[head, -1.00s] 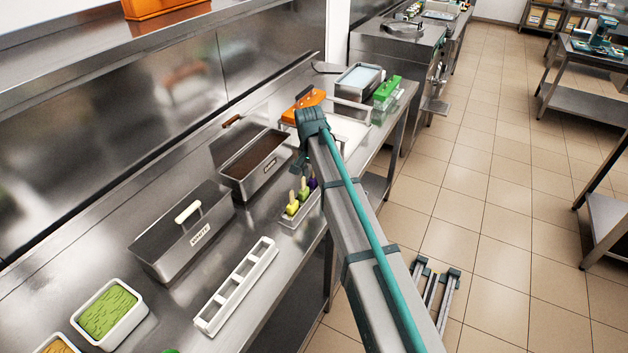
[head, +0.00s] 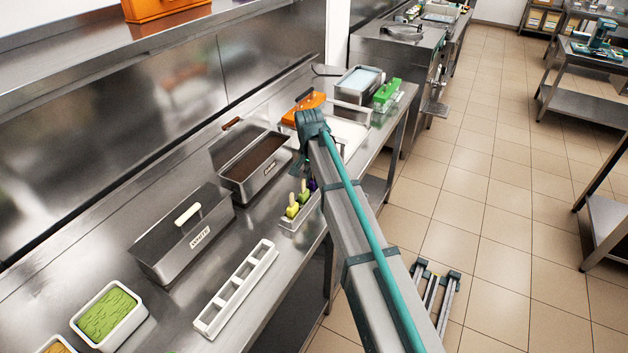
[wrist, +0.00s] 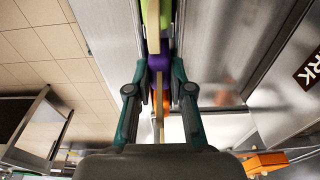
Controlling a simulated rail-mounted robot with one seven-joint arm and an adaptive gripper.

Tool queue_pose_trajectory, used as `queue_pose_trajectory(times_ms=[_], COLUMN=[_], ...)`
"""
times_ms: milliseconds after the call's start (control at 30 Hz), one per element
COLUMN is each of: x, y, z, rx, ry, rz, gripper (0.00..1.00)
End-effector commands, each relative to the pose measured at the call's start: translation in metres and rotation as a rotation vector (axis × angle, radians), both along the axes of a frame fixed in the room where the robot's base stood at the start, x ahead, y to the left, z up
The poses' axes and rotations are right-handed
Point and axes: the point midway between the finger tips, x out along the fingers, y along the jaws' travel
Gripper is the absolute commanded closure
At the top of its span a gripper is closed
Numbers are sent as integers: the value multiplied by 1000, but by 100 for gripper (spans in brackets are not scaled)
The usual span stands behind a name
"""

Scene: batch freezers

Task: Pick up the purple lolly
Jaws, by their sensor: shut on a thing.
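The purple lolly (wrist: 158,62) is in the wrist view, between my fingertips, with its pale stick (wrist: 158,115) pointing back toward the palm. My gripper (wrist: 160,72) is shut on this lolly. In the head view a sliver of the purple lolly (head: 313,185) shows beside my arm, at the far end of a row with a green lolly (head: 303,197) and a yellow lolly (head: 292,210) in a small holder (head: 288,224). My arm hides most of the fingers there. I cannot tell whether the lolly is clear of the holder.
A dark-filled steel tub (head: 255,165) and a lidded box marked WHITE (head: 183,235) stand left of the lollies. An empty white slotted rack (head: 236,290) lies nearer. An orange-lidded container (head: 304,108) is beyond my wrist. The counter's edge is close on the right.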

Motion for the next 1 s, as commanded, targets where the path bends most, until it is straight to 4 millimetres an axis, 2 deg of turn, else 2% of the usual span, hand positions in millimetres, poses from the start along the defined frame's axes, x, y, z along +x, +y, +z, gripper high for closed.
queue_pose_trajectory(times_ms=[167, 333, 767, 1000], x=[1, 1, -50, -100], y=[0, 0, -15, -31], z=[10, 29, 86, 107], rx=[0, 0, 1, 1], ry=[-1, -2, -4, -3], rz=[0, 0, 0, 0], gripper=[100, 100, 100, 100])
